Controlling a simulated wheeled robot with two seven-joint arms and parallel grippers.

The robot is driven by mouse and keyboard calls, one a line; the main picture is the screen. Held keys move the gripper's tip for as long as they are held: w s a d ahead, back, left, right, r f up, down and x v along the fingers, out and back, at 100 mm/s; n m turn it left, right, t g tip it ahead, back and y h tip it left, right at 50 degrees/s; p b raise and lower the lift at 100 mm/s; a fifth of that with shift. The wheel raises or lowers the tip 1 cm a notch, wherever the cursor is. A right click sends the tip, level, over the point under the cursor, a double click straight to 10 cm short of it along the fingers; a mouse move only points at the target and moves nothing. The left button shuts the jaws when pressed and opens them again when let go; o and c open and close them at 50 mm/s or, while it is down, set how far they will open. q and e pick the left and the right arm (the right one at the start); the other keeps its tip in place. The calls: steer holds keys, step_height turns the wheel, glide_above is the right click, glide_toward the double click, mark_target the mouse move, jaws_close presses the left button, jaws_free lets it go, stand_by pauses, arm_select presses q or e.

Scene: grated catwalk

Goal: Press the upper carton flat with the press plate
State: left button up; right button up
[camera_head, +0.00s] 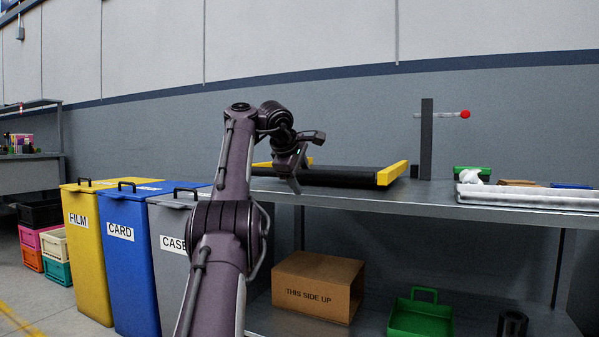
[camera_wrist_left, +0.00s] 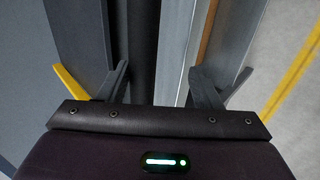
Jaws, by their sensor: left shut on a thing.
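A brown carton (camera_head: 318,287) marked THIS SIDE UP stands on the lower shelf. No upper carton is clearly visible. My right gripper is not in view.
A dark post (camera_head: 426,140) with a red-knobbed rod (camera_head: 465,114) stands on the bench (camera_head: 430,201). A white tray (camera_head: 530,200) is at the right. A green tray (camera_head: 420,315) is on the lower shelf. Yellow, blue and grey bins (camera_head: 120,255) stand left of the bench.

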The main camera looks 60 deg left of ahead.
arm_select(q)
steer(key=shift+s+a+f, duration=0.1)
steer(key=shift+f, duration=0.45)
steer(key=shift+s+d+r, duration=0.15)
steer(key=shift+d+r, duration=0.1)
steer(key=shift+r, duration=0.2)
steer(key=v, duration=0.7)
steer(key=shift+r, duration=0.4)
